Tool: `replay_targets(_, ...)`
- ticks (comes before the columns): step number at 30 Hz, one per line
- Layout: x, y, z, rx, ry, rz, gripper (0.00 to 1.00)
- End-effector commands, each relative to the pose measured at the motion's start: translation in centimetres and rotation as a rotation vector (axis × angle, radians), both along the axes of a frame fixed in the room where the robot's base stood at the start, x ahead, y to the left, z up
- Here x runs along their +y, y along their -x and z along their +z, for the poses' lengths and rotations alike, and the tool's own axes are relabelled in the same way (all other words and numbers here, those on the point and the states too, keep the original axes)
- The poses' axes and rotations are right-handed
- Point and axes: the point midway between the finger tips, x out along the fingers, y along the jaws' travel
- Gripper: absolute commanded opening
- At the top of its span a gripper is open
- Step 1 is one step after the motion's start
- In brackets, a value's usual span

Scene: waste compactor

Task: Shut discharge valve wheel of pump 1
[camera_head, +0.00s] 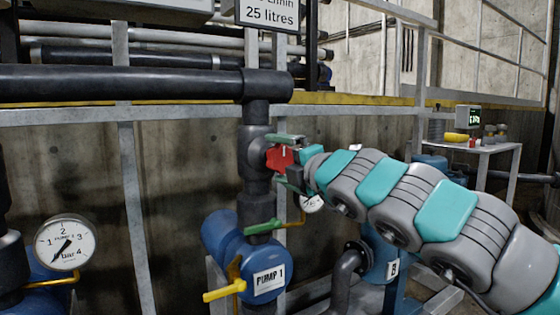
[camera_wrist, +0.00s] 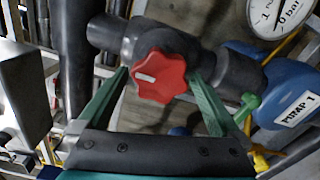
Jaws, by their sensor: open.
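The red valve wheel (camera_head: 279,158) sits on the dark vertical pipe above the blue pump labelled PUMP 1 (camera_head: 240,262). It is a lobed knob with a white mark, seen face-on in the wrist view (camera_wrist: 160,76). My gripper (camera_head: 286,160) is at the wheel, with one green finger above it and one below. In the wrist view the fingers stand open to the left and right of the wheel, with the wheel between their tips. Whether either finger touches the wheel cannot be told. The pump also shows at the right of the wrist view (camera_wrist: 285,88).
A green lever (camera_head: 262,227) and a yellow lever (camera_head: 225,290) stick out below the wheel. A pressure gauge (camera_head: 64,243) is at the lower left. A grey railing (camera_head: 134,190) stands behind the pipes. A small table (camera_head: 490,148) with items is at the right.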

Motion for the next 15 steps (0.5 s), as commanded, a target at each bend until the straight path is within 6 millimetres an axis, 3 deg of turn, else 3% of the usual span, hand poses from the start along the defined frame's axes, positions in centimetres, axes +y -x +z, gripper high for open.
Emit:
replay_targets(5, -0.6, 0.7, 0.0, -0.002, -0.001, -0.001, 1.00)
replay_targets(15, -3.6, 5.2, -0.1, -0.001, -0.002, -0.001, 1.00)
